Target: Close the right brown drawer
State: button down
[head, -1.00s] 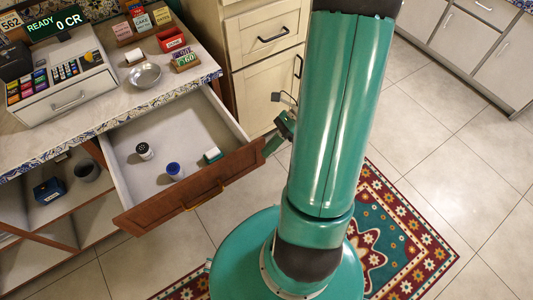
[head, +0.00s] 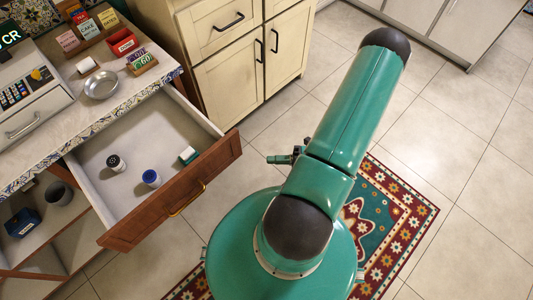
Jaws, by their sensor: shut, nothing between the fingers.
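The brown-fronted drawer (head: 175,195) is pulled well out from under the tiled counter in the head view, at left of centre. Its light interior holds a black-and-white jar (head: 116,163), a blue-topped jar (head: 151,177) and a small green-and-white item (head: 188,155). A brass handle (head: 187,199) is on the front. My gripper (head: 272,159) is small and partly hidden behind my green arm, to the right of the drawer front and apart from it in the picture. It is shut and empty.
The counter (head: 135,108) carries a cash register (head: 30,105), a metal bowl (head: 101,84) and a red box (head: 123,43). Open shelves lie below. Cream cabinets (head: 230,70) stand behind the drawer. Tiled floor (head: 450,150) is open at right, with a patterned rug (head: 400,200).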

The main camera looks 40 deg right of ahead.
aim_at(228, 152)
jog(key=shift+w+a, duration=1)
jog(key=shift+w, duration=0.65)
jog(key=shift+w+a, duration=1)
jog(key=shift+w, duration=0.7)
jog(key=shift+w+a, duration=1)
jog(key=shift+w, duration=0.65)
